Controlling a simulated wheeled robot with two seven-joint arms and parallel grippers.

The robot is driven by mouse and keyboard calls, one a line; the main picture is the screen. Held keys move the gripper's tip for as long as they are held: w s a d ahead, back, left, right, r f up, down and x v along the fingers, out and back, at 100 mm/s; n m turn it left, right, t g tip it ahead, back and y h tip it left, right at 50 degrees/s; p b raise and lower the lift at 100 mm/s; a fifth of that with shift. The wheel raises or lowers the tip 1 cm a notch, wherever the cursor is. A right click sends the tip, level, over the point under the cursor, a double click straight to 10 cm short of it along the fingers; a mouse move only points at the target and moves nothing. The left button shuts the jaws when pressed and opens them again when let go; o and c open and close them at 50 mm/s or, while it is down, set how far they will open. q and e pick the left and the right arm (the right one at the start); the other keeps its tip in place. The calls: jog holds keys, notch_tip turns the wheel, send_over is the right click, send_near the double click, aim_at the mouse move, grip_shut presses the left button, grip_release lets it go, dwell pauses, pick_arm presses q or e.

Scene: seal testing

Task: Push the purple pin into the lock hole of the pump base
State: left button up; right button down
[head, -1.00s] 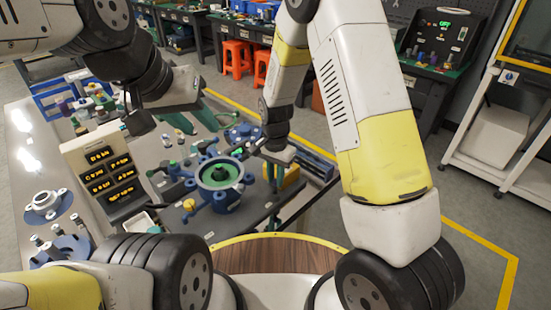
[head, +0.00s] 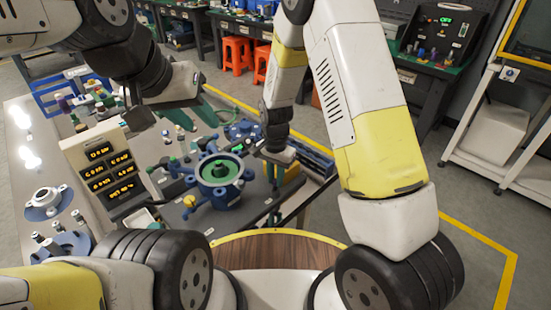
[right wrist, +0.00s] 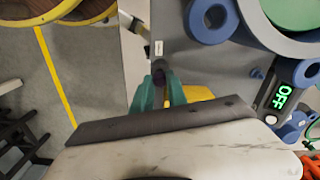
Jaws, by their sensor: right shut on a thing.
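The pump base is a blue body with several round lugs and a green ring (head: 220,170) on the grey bench top. It also shows at the upper right of the right wrist view (right wrist: 225,25). My right gripper (right wrist: 160,90) has its green fingers closed on a small dark, purplish piece, which looks like the pin (right wrist: 158,67). In the head view my right gripper (head: 258,151) is just right of the pump base, apart from it. The lock hole cannot be made out surely. My left gripper (head: 185,104) hangs over the back of the bench; its jaw gap is unclear.
A panel with lit yellow labels (head: 108,172) stands left of the pump base. Flanged parts (head: 45,204) lie on the bench at left. A green "OFF" display (right wrist: 285,97) shows near the pump base. A yellow block (head: 292,174) is behind my right gripper.

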jog(key=shift+f, duration=1)
dwell(1.2)
jog(key=c, duration=1.2)
grip_release()
jog(key=shift+c, duration=0.2)
jog(key=shift+r, duration=4.5)
